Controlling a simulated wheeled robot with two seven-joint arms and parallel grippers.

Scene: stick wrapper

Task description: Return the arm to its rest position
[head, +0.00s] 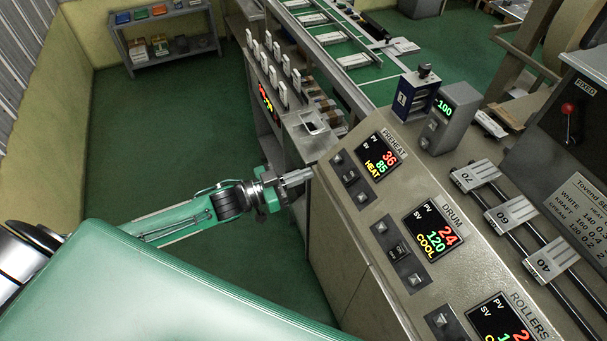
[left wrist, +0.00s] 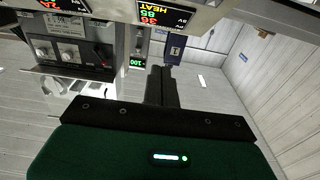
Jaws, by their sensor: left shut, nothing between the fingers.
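My left arm, green with dark joints, comes in from the left in the head view. My left gripper (head: 298,177) is shut and empty, with its fingers pointing right at the near left edge of the machine's control panel (head: 352,215). I cannot tell whether the fingertips touch the panel's side. In the left wrist view the closed dark fingers (left wrist: 162,84) show in the middle, with nothing between them. My right gripper is not in view.
The panel carries PREHEAT (head: 379,157), DRUM (head: 432,229) and ROLLERS (head: 504,321) displays. A blue box marked 1 (head: 413,98) and a grey -100 readout (head: 452,118) stand on its far end. Green floor (head: 160,130) is clear behind my arm. A shelf (head: 170,50) stands far left.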

